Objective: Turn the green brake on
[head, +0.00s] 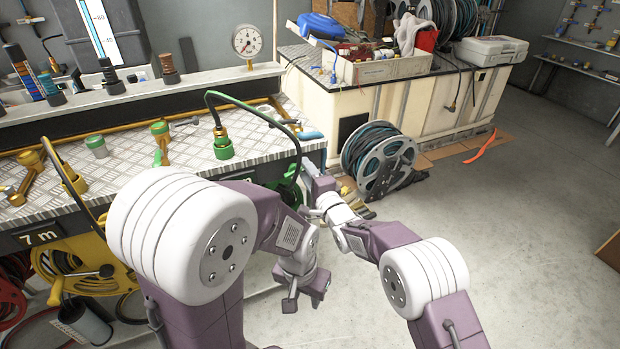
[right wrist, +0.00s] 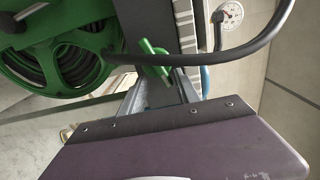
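The green hose reel (head: 291,190) is under the bench's right end, mostly hidden by my arms in the head view. In the right wrist view the reel (right wrist: 62,62) fills the upper left. A small green lever (right wrist: 153,58), which looks like the brake, sticks out beside it. My right gripper (head: 312,172) is by the reel. In the right wrist view its grey fingers (right wrist: 160,80) look apart, with the lever at their tips; I cannot tell whether they touch it. My left gripper (head: 305,298) hangs lower, open and empty, away from the reel.
A yellow reel (head: 85,262) stands under the bench (head: 130,176) by a "7 m" label. A green hose end (head: 222,146) stands on the bench, its hose arching right. A grey reel (head: 385,165) stands on the floor behind. The floor at right (head: 530,230) is mostly clear.

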